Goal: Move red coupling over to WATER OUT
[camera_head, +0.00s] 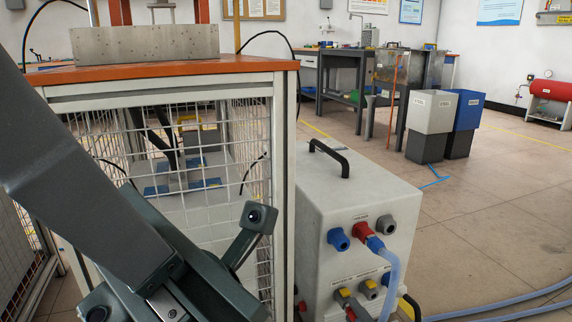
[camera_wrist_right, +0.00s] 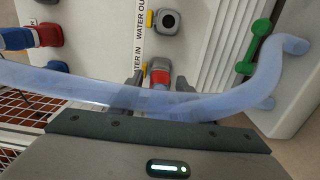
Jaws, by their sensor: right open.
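The red coupling (camera_wrist_right: 158,78) sits on the port beside the WATER IN label (camera_wrist_right: 138,45) in the right wrist view. My right gripper (camera_wrist_right: 158,86) is open, with one dark finger on each side of this coupling. I cannot tell whether they touch it. A blue hose (camera_wrist_right: 80,84) crosses in front and hides part of the coupling and fingers. The grey WATER OUT port (camera_wrist_right: 167,22) is bare, just above in that view. In the head view, the heater unit (camera_head: 320,200) stands right of centre, its lower ports partly cut off.
Another red coupling (camera_head: 366,231) with a blue collar and hose is on the upper row, between a blue port (camera_head: 338,239) and a grey port (camera_head: 386,225). A mesh-sided table (camera_head: 170,75) stands left of the unit.

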